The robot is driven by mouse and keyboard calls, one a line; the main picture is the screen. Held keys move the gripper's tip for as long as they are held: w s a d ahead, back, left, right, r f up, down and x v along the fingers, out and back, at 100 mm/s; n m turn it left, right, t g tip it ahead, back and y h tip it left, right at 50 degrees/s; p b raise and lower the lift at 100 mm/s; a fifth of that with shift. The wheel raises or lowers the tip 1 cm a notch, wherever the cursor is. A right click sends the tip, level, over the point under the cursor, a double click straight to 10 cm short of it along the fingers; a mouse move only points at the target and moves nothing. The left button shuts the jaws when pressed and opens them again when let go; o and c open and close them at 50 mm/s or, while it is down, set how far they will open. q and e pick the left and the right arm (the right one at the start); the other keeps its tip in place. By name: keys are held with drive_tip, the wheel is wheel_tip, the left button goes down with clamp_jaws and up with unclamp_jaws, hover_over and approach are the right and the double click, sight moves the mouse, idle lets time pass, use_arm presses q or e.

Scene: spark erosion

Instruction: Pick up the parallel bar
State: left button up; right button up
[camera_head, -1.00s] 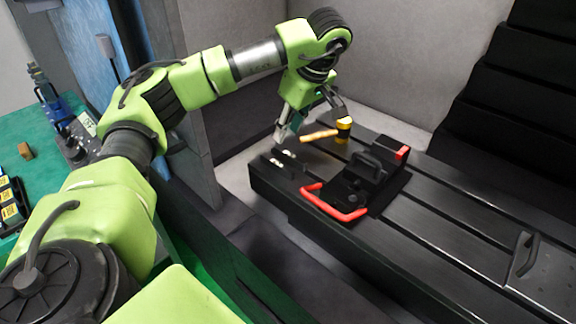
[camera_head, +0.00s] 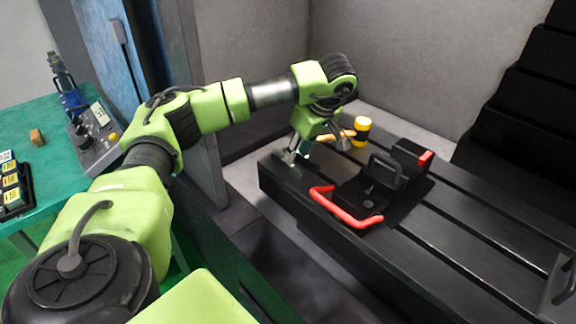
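My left gripper (camera_head: 312,152) is low over the far left end of the black slotted machine table. One finger tip shows at the left, close to the table top, and the other shows at the right beside the hammer, so it looks spread open. I cannot clearly make out the parallel bar; the gripper covers the part of the table where small metallic pieces showed earlier. My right gripper is not in view.
A hammer with a yellow-black head (camera_head: 362,130) lies just behind the gripper. A black device with a red handle (camera_head: 345,210) sits to its right on the slotted table (camera_head: 450,230). A green bench (camera_head: 70,165) with tools stands at left.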

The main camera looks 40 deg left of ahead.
use_arm(q)
drive_tip(key=shift+w+a+f, duration=0.1)
drive_tip(key=shift+a+f, duration=0.1)
drive_tip(key=shift+f, duration=0.35)
drive_tip(key=p+x, duration=0.1)
drive_tip(key=x, duration=0.1)
drive_tip(key=a+x, duration=0.1)
drive_tip(key=x, duration=0.1)
drive_tip(key=shift+p, duration=0.35)
drive_tip(key=shift+a+f, duration=0.2)
drive_tip(key=shift+f, duration=0.1)
drive_tip(key=shift+d, duration=0.1)
drive_tip(key=shift+c, duration=0.5)
drive_tip(key=shift+r, duration=0.1)
clamp_jaws()
